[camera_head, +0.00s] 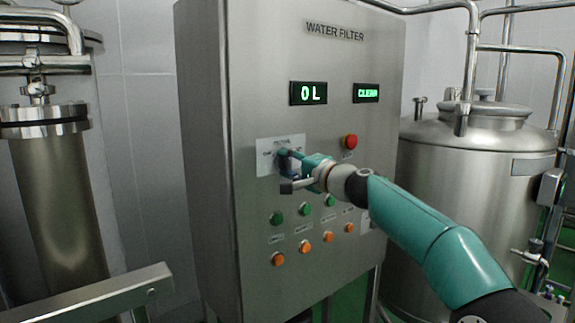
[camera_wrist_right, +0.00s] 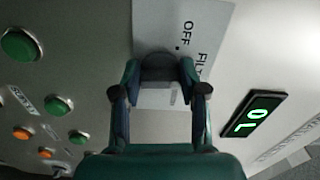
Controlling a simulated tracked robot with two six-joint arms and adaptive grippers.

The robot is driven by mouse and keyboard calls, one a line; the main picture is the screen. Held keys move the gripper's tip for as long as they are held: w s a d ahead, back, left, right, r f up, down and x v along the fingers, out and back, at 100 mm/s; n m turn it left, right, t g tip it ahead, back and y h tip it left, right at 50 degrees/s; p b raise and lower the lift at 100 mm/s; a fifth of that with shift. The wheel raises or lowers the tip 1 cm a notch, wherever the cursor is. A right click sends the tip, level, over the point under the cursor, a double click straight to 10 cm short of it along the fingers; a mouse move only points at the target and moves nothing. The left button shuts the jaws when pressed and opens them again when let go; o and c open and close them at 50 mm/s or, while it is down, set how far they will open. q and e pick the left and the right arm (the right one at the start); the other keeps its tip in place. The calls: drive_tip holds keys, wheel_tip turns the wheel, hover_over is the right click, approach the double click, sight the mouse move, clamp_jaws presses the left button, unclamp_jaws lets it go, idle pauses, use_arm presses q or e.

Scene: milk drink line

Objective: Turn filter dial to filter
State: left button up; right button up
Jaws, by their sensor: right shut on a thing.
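The steel WATER FILTER cabinet (camera_head: 335,75) stands in the middle of the head view. A pale dial plate (camera_head: 266,160) is on its front; in the right wrist view this plate (camera_wrist_right: 205,22) shows "OFF" and part of a word starting "FILT". My right gripper (camera_head: 287,160) is at the plate. In the wrist view its fingers (camera_wrist_right: 159,72) are shut on the dark filter dial (camera_wrist_right: 160,62). The dial is mostly hidden in the head view, and I cannot tell its exact setting. My left gripper is in neither view.
Green displays read "0 L" (camera_head: 308,93) and "CLEAN" (camera_head: 366,93). A red button (camera_head: 350,142) is right of the plate. Green buttons (camera_head: 276,218) and orange buttons (camera_head: 278,259) sit below my gripper. A steel tank (camera_head: 465,165) stands right, a metal cylinder (camera_head: 55,200) left.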

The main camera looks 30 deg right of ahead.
drive_tip(key=shift+d+m, duration=0.1)
drive_tip(key=shift+m, duration=0.5)
drive_tip(key=o, duration=1.1)
drive_tip(key=shift+w+f, duration=0.1)
drive_tip(key=shift+w, duration=0.05)
drive_tip(key=shift+o, duration=0.2)
drive_tip(key=shift+s, duration=0.2)
drive_tip(key=s, duration=1.1)
drive_tip(key=shift+s+d, duration=0.35)
drive_tip(key=shift+d, duration=0.05)
